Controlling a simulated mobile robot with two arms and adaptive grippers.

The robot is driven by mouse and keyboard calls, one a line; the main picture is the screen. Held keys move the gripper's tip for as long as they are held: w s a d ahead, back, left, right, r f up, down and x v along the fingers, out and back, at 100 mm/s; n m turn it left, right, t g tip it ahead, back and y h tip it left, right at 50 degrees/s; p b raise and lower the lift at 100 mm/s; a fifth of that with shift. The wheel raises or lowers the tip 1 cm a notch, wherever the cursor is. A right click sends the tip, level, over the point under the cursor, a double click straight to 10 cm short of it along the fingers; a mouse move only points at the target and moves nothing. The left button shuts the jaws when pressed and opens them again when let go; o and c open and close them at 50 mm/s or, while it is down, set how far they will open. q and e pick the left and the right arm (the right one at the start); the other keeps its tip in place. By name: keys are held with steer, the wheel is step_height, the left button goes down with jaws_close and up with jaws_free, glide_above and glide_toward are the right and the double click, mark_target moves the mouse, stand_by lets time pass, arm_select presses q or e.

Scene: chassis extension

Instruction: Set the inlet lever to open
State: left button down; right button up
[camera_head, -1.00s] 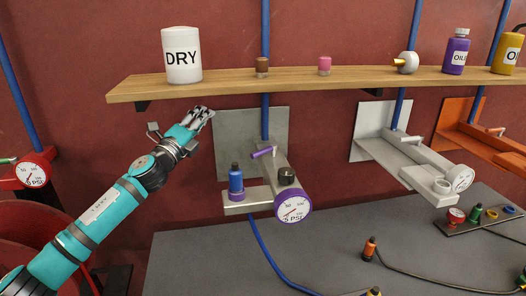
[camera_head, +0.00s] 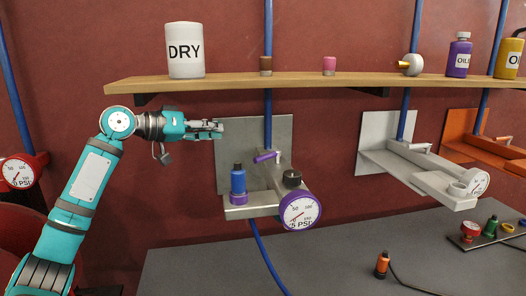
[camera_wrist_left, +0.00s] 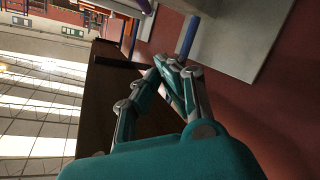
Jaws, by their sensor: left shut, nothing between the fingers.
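The inlet lever is most likely the small purple lever (camera_head: 266,157) on top of the grey chassis unit (camera_head: 264,199), just below the blue pipe. It points left and slightly down. My left gripper (camera_head: 221,128) is shut and empty, up and to the left of the lever, in front of the left edge of the grey back plate (camera_head: 270,128). It is apart from the lever. In the left wrist view its fingers (camera_wrist_left: 174,64) are together, with the blue pipe (camera_wrist_left: 187,36) beyond them. My right gripper is not in view.
A wooden shelf (camera_head: 340,81) runs above my left gripper. A blue bottle (camera_head: 238,180), a black knob (camera_head: 292,178) and a purple-rimmed gauge (camera_head: 300,211) sit on the unit. White (camera_head: 432,175) and orange (camera_head: 486,152) units stand to the right. The grey table (camera_head: 200,270) is below.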

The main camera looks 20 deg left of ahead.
arm_select(q)
steer(key=p, duration=0.4)
glide_above(259, 158)
steer(key=w+a, duration=0.2)
steer(key=a, duration=0.2)
steer(key=f, duration=0.2)
steer(key=d+f, duration=0.2)
steer(key=f, duration=0.1)
steer(key=shift+s+f+p, duration=0.1)
steer(key=shift+s+p, duration=0.2)
steer(key=shift+s, duration=0.05)
steer(key=shift+s+d+p, duration=0.3)
steer(key=shift+s+d, duration=0.1)
steer(key=shift+d, duration=0.15)
steer(key=shift+s+d+p, duration=0.2)
steer(key=shift+d+p, duration=0.1)
steer(key=shift+d, duration=0.15)
steer(key=shift+s+d+p, duration=0.2)
steer(key=shift+d+p, duration=0.55)
steer(key=shift+d, duration=0.45)
